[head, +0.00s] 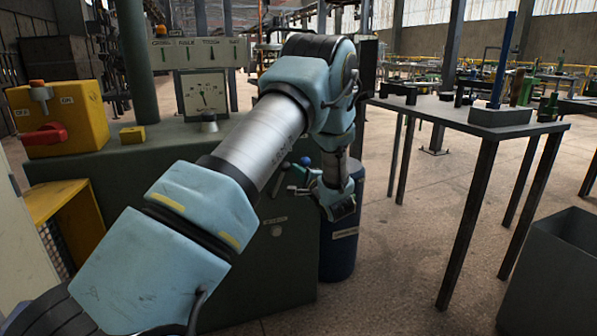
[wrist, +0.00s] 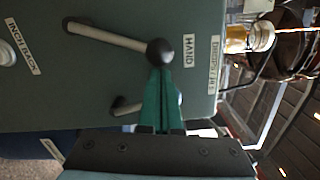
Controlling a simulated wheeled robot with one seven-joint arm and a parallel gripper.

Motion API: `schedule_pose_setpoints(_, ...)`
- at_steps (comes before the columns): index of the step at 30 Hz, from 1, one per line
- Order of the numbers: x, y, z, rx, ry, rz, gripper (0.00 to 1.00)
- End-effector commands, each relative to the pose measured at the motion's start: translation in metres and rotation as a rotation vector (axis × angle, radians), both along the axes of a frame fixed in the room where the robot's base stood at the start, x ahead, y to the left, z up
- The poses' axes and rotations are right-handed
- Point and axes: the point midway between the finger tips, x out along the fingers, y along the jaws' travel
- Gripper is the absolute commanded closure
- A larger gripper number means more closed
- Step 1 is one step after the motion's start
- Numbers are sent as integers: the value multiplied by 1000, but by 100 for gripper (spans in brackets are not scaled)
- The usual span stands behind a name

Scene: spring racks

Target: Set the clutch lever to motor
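A lever with a pale rod and a black ball knob (wrist: 160,52) shows in the wrist view, its knob beside a label reading HAND (wrist: 188,50). I take it to be the clutch lever. A second label (wrist: 213,63) further right is hard to read. No MOTOR label is legible. My gripper (wrist: 162,75) has its green fingers close together, tips at the knob; whether they clasp it or only touch it I cannot tell. In the head view my gripper (head: 308,189) is at the machine's front right, by several dark knobs, partly behind my arm.
A second, shorter lever (wrist: 122,106) lies close to the fingers. The green machine cabinet (head: 262,266) carries a dial (head: 204,94) and a yellow switch box (head: 62,118). A blue drum (head: 340,240) stands close to its right. A table (head: 440,108) stands further right, with open floor between.

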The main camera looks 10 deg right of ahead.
Motion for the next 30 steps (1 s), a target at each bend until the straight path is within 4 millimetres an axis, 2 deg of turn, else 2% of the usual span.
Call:
schedule_pose_setpoints(11,-1,14,11,-120,-17,4,100)
schedule_pose_setpoints(19,-5,41,22,-347,-45,3,100)
schedule_pose_setpoints(30,-9,77,24,-650,-84,3,100)
